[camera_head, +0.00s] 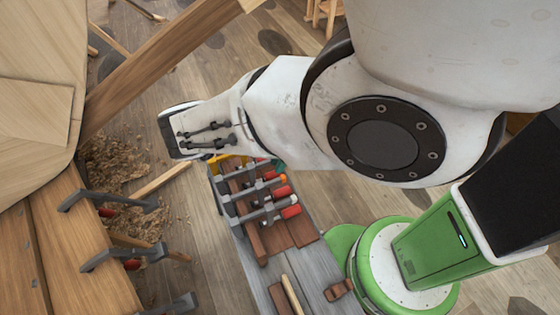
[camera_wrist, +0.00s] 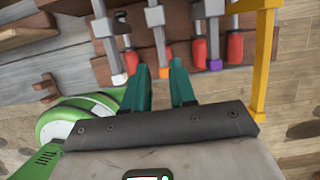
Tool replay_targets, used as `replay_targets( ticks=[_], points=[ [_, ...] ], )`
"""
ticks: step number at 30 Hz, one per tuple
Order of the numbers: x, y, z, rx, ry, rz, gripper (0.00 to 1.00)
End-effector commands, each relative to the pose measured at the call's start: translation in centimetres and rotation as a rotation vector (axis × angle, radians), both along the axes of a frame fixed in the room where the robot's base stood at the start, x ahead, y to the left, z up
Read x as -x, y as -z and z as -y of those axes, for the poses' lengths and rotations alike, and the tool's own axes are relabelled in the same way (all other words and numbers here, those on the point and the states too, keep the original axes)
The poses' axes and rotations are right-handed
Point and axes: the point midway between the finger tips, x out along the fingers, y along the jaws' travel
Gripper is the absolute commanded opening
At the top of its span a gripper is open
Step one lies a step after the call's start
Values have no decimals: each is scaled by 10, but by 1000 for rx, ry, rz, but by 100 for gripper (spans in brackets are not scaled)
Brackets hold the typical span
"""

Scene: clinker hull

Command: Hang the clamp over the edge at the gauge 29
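Several grey bar clamps with red handles lie side by side on a rack on a low bench. One clamp (camera_head: 262,193) shows in the head view. In the wrist view, the clamp with an orange end (camera_wrist: 158,35) lies just ahead of and between my fingertips. A white-ended clamp (camera_wrist: 105,35) is to its left and a purple-ended clamp (camera_wrist: 213,35) to its right. My gripper (camera_wrist: 155,72) has two teal fingers, apart, with nothing visibly gripped. In the head view my arm mostly hides it. No gauge number 29 is readable in either view.
The wooden hull (camera_head: 45,130) stands at the left, with dark clamps (camera_head: 110,258) along its lower planks. A wooden beam (camera_head: 165,65) slants above. The bench (camera_head: 257,275) carries wood pieces. Shavings cover some floor.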

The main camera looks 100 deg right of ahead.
Motion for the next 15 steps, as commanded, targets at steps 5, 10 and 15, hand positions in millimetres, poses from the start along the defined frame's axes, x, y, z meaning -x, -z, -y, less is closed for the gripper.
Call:
replay_targets(
  ticks=[5,10,15],
  points=[
    [-6,24,-1,0,-2,1,26],
    [-12,40,-3,0,-4,0,26],
    [-16,57,-5,-1,-3,-1,26]
  ],
)
